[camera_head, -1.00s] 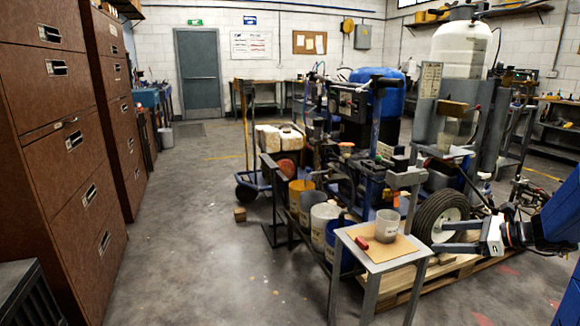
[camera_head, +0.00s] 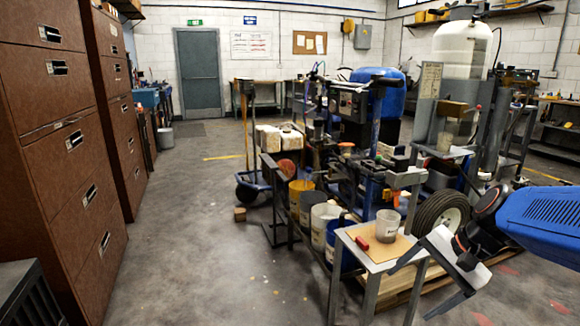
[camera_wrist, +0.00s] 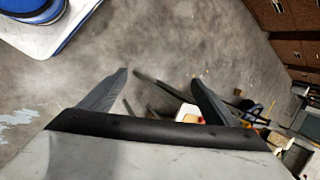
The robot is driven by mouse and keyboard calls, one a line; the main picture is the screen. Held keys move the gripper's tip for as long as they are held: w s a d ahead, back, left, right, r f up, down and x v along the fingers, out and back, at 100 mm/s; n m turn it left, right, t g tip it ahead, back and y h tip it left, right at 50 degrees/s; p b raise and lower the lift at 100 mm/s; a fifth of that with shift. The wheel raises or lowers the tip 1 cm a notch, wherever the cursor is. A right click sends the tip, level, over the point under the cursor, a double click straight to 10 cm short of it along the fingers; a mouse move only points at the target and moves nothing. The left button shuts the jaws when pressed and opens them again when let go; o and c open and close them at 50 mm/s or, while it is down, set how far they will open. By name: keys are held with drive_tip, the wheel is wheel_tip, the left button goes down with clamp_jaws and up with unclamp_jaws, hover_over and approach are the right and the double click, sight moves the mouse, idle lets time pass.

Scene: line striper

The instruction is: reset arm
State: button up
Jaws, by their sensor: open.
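My gripper (camera_head: 410,294) is at the lower right of the head view, on the end of my blue arm, with its grey fingers spread and pointing down and left. It appears just right of the small metal stand (camera_head: 376,267) in the picture; the depth gap is hard to judge. In the wrist view both fingers of the gripper (camera_wrist: 158,77) are apart, with only floor and distant clutter between them. Nothing is held. On the stand are a clear cup (camera_head: 387,225) and a red object (camera_head: 361,243).
The line striper (camera_head: 365,140) stands on a pallet, its tire (camera_head: 430,212) behind my arm. Several buckets (camera_head: 320,218) stand left of it. Brown filing cabinets (camera_head: 60,140) line the left side. The floor (camera_head: 200,240) between cabinets and machine is mostly clear.

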drive_tip(key=s+n+t+h, duration=0.1)
drive_tip(key=s+n+h, duration=0.3)
drive_tip(key=s+n, duration=0.6)
drive_tip(key=shift+s+d+f+t+h, duration=0.15)
drive_tip(key=shift+s+d+t+h, duration=0.25)
drive_tip(key=shift+s, duration=0.55)
